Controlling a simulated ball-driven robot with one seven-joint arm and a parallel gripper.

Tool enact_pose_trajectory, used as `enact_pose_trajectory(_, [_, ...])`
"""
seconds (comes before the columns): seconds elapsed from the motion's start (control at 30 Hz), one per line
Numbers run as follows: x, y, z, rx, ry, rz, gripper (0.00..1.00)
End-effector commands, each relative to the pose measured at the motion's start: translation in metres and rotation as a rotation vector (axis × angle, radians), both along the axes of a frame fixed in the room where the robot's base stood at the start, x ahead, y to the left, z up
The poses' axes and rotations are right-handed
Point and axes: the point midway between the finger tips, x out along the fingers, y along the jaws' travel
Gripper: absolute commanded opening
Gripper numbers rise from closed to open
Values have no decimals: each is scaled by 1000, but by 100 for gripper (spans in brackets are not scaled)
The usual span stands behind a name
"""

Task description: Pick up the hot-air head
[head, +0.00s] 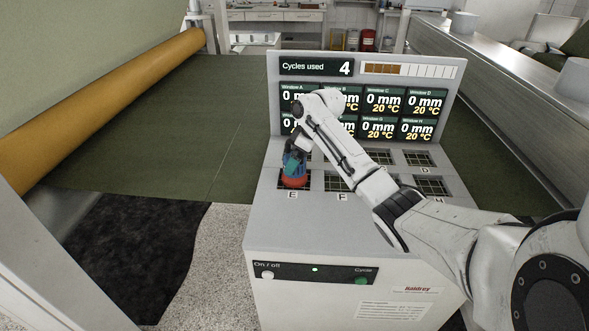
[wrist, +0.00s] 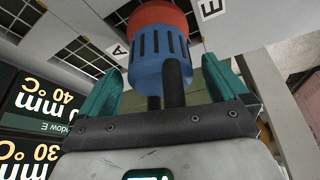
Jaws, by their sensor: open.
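The hot-air head (head: 293,182) has a red end and a slotted blue body. In the head view it stands at the grid window marked E, at the left front of the machine's top. It also shows in the wrist view (wrist: 158,48), red end away from me, with dark posts on my side. My gripper (wrist: 160,70) has teal fingers, one on each side of the blue body, with a visible gap to both. In the head view my gripper (head: 292,161) is small and partly hides the blue body. It is open.
The grey machine (head: 262,215) has several grid windows and an upright display panel (head: 365,72) reading 4 cycles used. The panel rises close behind my gripper. Buttons sit on the front face. An orange roller (head: 110,95) and dark green sheet (head: 200,125) lie left.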

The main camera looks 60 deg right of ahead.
Motion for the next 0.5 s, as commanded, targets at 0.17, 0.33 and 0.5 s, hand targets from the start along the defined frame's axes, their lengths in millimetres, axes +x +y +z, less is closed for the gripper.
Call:
enact_pose_trajectory(0.17, [0,0,0,0,0,0,99])
enact_pose_trajectory(0.33, [0,0,0,0,0,0,83])
enact_pose_trajectory(0.5, [0,0,0,0,0,0,66])
